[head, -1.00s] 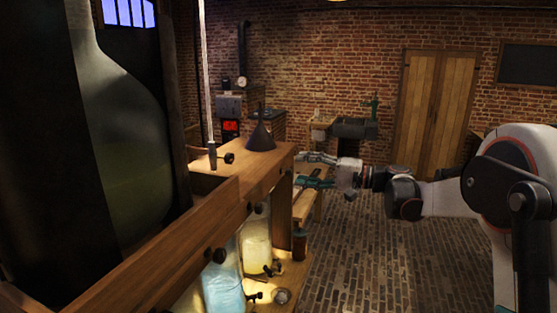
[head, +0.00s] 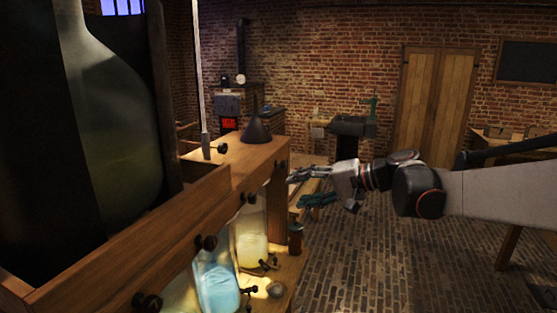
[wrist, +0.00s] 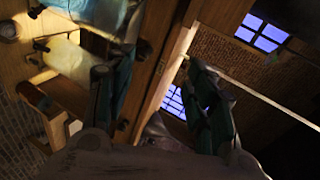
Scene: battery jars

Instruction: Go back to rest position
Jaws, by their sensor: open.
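My gripper (head: 297,190) is open and empty. It points left, beside the right end of the wooden stand, and looks apart from it. In the wrist view its two fingers (wrist: 150,75) are spread, with nothing held between them. The stand's wooden beam shows behind the gap. A jar with blue liquid (head: 218,285) and a jar with pale yellow contents (head: 253,240) stand on the stand's lower shelf, left of my gripper. A small brown bottle (head: 296,238) stands near the shelf's right edge, below the gripper.
A dark funnel (head: 257,128) stands on the stand's top (head: 232,168). A large glass vessel (head: 125,135) fills the left side. The brick floor (head: 365,270) right of the stand is clear.

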